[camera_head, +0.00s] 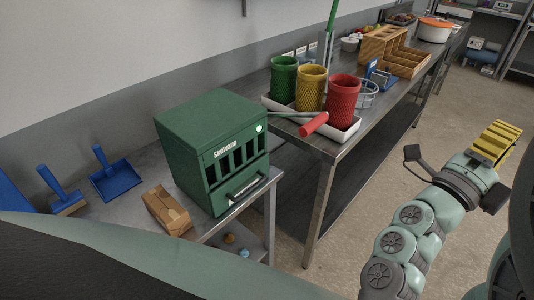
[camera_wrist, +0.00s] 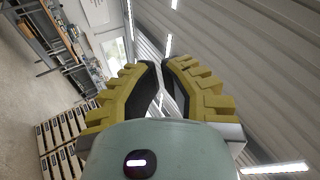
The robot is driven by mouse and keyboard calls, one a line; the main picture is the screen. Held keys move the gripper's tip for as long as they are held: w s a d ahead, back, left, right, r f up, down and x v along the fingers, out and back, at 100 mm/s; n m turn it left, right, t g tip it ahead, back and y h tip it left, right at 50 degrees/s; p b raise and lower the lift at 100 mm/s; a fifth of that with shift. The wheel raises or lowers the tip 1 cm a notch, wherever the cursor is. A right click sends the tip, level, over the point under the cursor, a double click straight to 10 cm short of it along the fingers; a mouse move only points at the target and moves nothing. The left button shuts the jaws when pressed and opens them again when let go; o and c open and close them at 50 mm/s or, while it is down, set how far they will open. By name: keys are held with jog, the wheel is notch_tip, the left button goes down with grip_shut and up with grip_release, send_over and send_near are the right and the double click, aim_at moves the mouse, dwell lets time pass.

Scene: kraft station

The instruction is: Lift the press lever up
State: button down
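A lever with a red grip (camera_head: 314,124) and a grey rod slants across the front of the white tray on the metal table. My gripper (camera_head: 497,140) has yellow ribbed fingers and is at the right, well apart from the lever, over the floor. In the wrist view my gripper (camera_wrist: 161,65) is empty, its fingertips nearly together. The lever does not show there.
Green (camera_head: 284,80), yellow (camera_head: 311,88) and red (camera_head: 342,96) mesh cups stand in the white tray (camera_head: 350,133). A green slotted box (camera_head: 212,150) stands at left, near a cardboard box (camera_head: 166,210) and blue dustpan (camera_head: 116,175). A wooden organizer (camera_head: 392,50) is farther back. The aisle floor is clear.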

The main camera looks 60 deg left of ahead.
jog(key=s+a+f+n+g+y+b, duration=0.1)
jog(key=s+a+f+g+y+b, duration=0.1)
jog(key=a+f+y+b, duration=0.4)
jog(key=s+a+f+n+g+y+b, duration=0.1)
jog(key=s+a+f+g+y+b, duration=0.1)
jog(key=a+f+y+b, duration=0.45)
jog(key=s+a+f+n+g+y+b, duration=0.2)
jog(key=s+a+f+g+y+b, duration=0.4)
jog(key=f+b, duration=0.4)
jog(key=shift+s+a+y+b, duration=0.25)
jog(key=shift+s+y+b, duration=0.3)
jog(key=shift+s, duration=0.7)
jog(key=shift+r, duration=0.1)
jog(key=s+a+r+p+x, duration=0.1)
jog(key=p+x, duration=0.5)
jog(key=x, duration=0.7)
jog(key=shift+s+p, duration=0.3)
jog(key=shift+s, duration=0.35)
